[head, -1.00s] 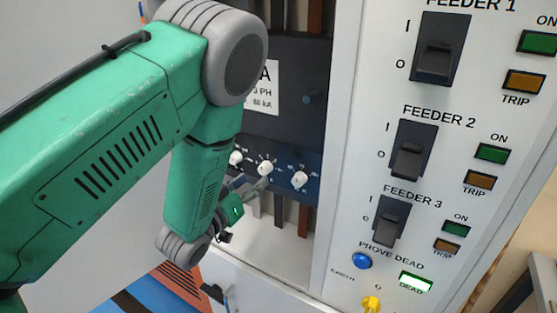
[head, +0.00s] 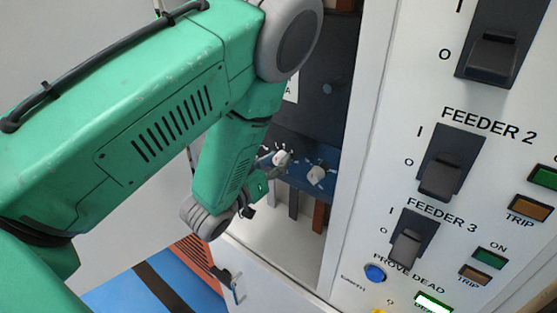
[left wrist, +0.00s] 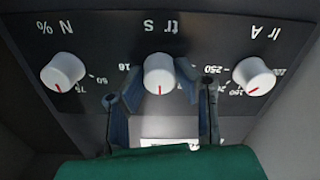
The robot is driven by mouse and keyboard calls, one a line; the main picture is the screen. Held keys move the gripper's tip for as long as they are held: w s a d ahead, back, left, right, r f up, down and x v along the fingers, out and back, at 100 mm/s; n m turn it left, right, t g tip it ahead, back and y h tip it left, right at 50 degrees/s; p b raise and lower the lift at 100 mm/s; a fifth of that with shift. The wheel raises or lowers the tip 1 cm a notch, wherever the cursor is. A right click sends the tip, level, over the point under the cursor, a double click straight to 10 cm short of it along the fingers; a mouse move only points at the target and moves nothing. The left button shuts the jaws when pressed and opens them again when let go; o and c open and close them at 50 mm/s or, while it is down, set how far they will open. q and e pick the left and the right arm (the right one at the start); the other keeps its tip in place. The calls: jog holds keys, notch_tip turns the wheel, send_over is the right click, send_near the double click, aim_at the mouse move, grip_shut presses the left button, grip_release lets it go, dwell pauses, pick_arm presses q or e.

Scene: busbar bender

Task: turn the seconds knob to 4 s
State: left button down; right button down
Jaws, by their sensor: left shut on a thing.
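The seconds knob (left wrist: 160,76), labelled "tr S", is the white middle one of three on a dark panel. It appears upside down in the left wrist view, its red pointer line toward the bottom of the picture. A "16" mark shows to its left; the other marks of its scale are hidden or too small to read. My left gripper (left wrist: 157,83) has a finger on each side of this knob and is shut on it. In the head view the knob (head: 281,158) shows just beyond the gripper, partly covered. My right gripper is not in view.
The "N %" knob (left wrist: 63,72) and the "Ir A" knob (left wrist: 253,76) flank the middle knob closely. To the right in the head view, the white front (head: 385,130) carries feeder switches, lamps and a blue button (head: 375,273). A side wall bounds the recess.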

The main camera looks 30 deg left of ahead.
aim_at(285, 119)
pick_arm(q)
jog(key=shift+m, duration=0.3)
jog(key=c, duration=1.4)
grip_release()
jog(key=shift+o, duration=0.7)
jog(key=shift+w+f, duration=0.1)
jog(key=shift+r, duration=0.25)
notch_tip(285, 119, up, 9)
jog(key=shift+r, duration=0.2)
